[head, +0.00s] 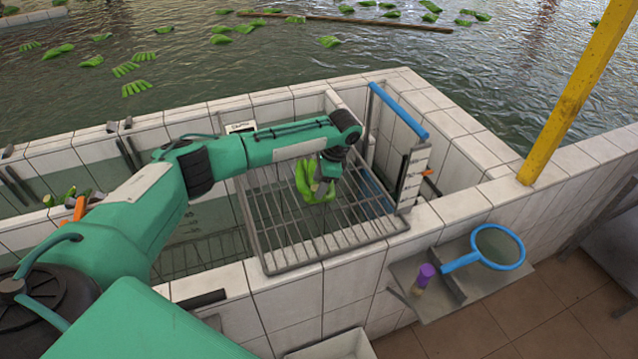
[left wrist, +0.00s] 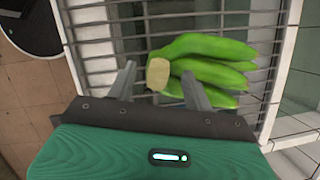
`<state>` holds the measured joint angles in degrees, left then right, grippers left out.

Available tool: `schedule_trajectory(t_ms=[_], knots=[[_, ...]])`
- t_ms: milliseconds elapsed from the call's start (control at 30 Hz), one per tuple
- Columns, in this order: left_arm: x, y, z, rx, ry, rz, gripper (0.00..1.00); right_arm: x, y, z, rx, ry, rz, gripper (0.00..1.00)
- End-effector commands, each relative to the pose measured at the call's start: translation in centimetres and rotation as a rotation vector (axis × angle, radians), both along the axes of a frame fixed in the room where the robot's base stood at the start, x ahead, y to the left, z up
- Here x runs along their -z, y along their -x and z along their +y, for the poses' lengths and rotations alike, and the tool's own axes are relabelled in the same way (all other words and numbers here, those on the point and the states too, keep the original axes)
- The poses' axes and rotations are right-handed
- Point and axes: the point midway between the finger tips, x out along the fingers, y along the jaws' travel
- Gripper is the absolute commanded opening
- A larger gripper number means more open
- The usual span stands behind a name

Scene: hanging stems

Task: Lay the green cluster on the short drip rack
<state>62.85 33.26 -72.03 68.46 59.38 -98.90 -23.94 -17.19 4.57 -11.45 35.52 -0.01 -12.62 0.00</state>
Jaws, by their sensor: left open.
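The green cluster (head: 312,187), a bunch of green bananas, lies on the bars of the metal drip rack (head: 276,222). My left gripper (head: 325,188) is just above the cluster and partly covers it. In the left wrist view the cluster (left wrist: 212,66) rests on the rack bars (left wrist: 100,15), with its pale cut stem end toward me. The two fingers of my left gripper (left wrist: 158,88) are spread apart, with the stem end between or just beyond them. Whether the fingers touch it I cannot tell. My right gripper is not in view.
The rack spans a white-tiled basin wall (head: 330,280) above water. A blue pipe (head: 400,110) and a white gauge board (head: 413,178) stand right of it. A blue-rimmed net (head: 498,247) and a purple-handled brush (head: 424,277) lie on a side shelf. Green clusters (head: 138,87) float behind.

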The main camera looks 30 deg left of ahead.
Motion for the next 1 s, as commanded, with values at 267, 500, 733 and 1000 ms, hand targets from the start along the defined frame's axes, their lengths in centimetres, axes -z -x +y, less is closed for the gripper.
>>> schedule_trajectory(t_ms=[267,500,733,1000], knots=[[-5.0,-0.9,-1.6,0.002,0.002,-0.007,0.52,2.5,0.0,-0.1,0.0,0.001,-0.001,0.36],[-10.2,-1.5,-3.0,0.001,0.001,-0.007,0.52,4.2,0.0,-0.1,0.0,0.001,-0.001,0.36],[-12.5,-1.7,-3.4,0.0,-0.001,-0.005,0.52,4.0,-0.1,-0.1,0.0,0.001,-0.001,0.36],[-12.8,-1.8,-3.5,0.0,0.0,-0.004,0.52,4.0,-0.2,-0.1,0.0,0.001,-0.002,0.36]])
